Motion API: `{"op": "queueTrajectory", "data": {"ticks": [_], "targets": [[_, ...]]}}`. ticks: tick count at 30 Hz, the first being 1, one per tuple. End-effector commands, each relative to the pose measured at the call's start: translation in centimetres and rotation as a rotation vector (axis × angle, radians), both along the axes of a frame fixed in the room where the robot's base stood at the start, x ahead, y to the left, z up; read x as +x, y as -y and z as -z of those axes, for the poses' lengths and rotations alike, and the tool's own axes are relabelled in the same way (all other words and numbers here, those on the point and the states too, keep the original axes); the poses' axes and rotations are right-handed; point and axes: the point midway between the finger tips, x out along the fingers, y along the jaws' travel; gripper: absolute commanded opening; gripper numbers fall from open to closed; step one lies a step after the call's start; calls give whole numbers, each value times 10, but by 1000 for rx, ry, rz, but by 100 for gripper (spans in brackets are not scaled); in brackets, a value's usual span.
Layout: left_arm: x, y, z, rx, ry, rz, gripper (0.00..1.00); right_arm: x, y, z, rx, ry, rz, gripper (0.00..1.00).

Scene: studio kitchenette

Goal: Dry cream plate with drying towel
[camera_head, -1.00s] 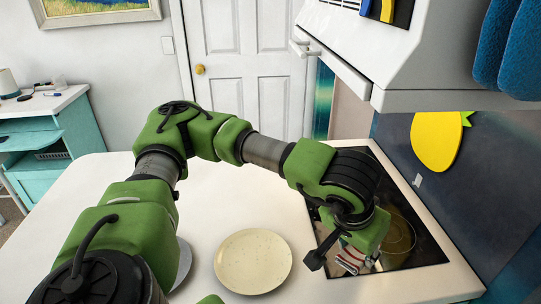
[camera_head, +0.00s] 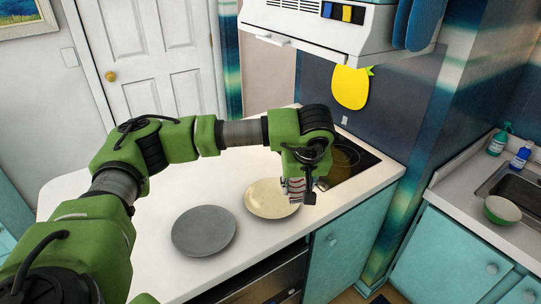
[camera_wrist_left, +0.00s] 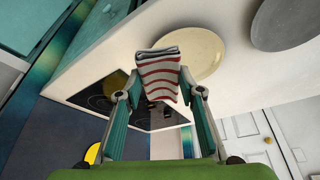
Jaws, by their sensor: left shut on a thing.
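A cream plate (camera_head: 264,203) lies flat on the white counter beside the stove; part of it also shows behind the towel in the left wrist view (camera_wrist_left: 205,58). My left gripper (camera_head: 300,190) is shut on the drying towel (camera_head: 294,186), white with red stripes and a dark edge. The towel stands out between the fingertips in the left wrist view (camera_wrist_left: 159,76). The towel overlaps the plate's right rim in the head view; I cannot tell whether they touch. My right gripper is not in view.
A grey plate (camera_head: 203,232) lies left of the cream one. The black stove top (camera_head: 352,158) is behind and right of my left gripper, under the range hood (camera_head: 315,28). A sink (camera_head: 512,186) with a green bowl (camera_head: 502,210) is at far right. The counter's left part is clear.

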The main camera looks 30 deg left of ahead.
Motion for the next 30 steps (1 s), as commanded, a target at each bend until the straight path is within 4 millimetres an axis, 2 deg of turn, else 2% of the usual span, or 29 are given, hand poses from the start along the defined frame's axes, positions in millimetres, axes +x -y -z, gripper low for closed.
{"op": "queueTrajectory", "data": {"ticks": [1,3,6,10,14,22,30], "targets": [[10,-15,-10,-1,-6,-100,18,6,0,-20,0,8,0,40],[19,-37,-9,-1,-7,-230,18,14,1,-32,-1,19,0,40],[26,-61,-6,0,-5,-381,18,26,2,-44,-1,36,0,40],[28,-82,-1,0,-2,-502,18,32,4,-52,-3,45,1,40],[28,-88,4,-2,0,-540,18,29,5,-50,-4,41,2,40],[28,-87,18,-2,1,-537,18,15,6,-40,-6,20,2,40],[28,-87,39,-2,1,-534,18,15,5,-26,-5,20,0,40]]}}
